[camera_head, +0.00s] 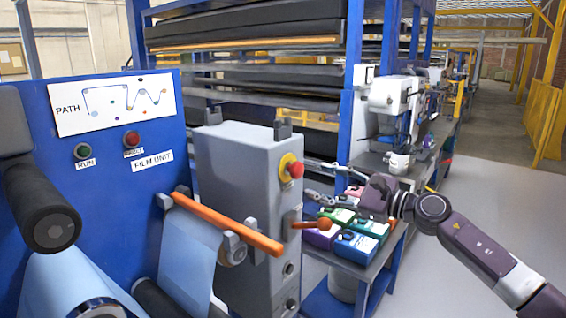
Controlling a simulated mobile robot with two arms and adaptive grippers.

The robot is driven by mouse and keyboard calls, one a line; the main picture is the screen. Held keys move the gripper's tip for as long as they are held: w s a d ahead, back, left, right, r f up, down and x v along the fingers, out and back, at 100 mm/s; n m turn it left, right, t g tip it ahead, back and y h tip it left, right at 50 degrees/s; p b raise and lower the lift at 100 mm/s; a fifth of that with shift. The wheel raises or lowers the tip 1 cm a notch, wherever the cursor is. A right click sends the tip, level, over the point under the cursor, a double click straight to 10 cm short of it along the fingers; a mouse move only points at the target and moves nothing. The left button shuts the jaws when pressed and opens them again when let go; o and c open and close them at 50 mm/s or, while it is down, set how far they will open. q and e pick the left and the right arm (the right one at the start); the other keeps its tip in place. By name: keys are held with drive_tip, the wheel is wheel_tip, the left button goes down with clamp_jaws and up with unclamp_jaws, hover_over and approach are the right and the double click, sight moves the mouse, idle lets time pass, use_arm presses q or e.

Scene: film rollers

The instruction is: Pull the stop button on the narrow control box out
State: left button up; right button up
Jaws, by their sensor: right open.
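The narrow control box (240,190) is a tall grey cabinet in the middle of the head view. Its red stop button (295,170) sits in a yellow collar (285,166) high on the box's right-hand face. My right gripper (308,180) reaches in from the right with its fingers apart, pointing at the button. One finger is a little above the button's height and the other a little below. The gripper looks empty; whether a fingertip touches the button I cannot tell. My left gripper is not in view.
An orange bar (228,222) crosses the box's front, and a lever with an orange knob (324,224) sticks out below the button. A blue panel (110,150) with run and reset buttons stands left. Coloured boxes (357,246) lie on a low table behind my gripper.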

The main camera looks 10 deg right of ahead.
sight(300, 172)
drive_tip(key=shift+a+r+n+p, duration=0.35)
drive_tip(key=shift+a+r+n, duration=0.2)
drive_tip(key=shift+r, duration=0.35)
drive_tip(key=shift+w+a+r+p, duration=0.15)
drive_tip(key=shift+w+a+p, duration=0.25)
drive_tip(key=shift+a, duration=0.2)
drive_tip(key=shift+w+a+r+p, duration=0.15)
drive_tip(key=shift+w+a+p, duration=0.1)
drive_tip(key=shift+w+a, duration=0.25)
drive_tip(key=x, duration=0.1)
drive_tip(key=p+x, duration=0.1)
drive_tip(key=x, duration=0.1)
drive_tip(key=shift+w+f, duration=0.3)
drive_tip(key=shift+f, duration=0.05)
drive_tip(key=shift+w+a, duration=0.15)
drive_tip(key=shift+w, duration=0.05)
drive_tip(key=shift+a, duration=0.1)
drive_tip(key=c, duration=0.6)
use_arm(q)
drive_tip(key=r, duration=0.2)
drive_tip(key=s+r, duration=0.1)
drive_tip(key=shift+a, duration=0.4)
use_arm(e)
clamp_jaws()
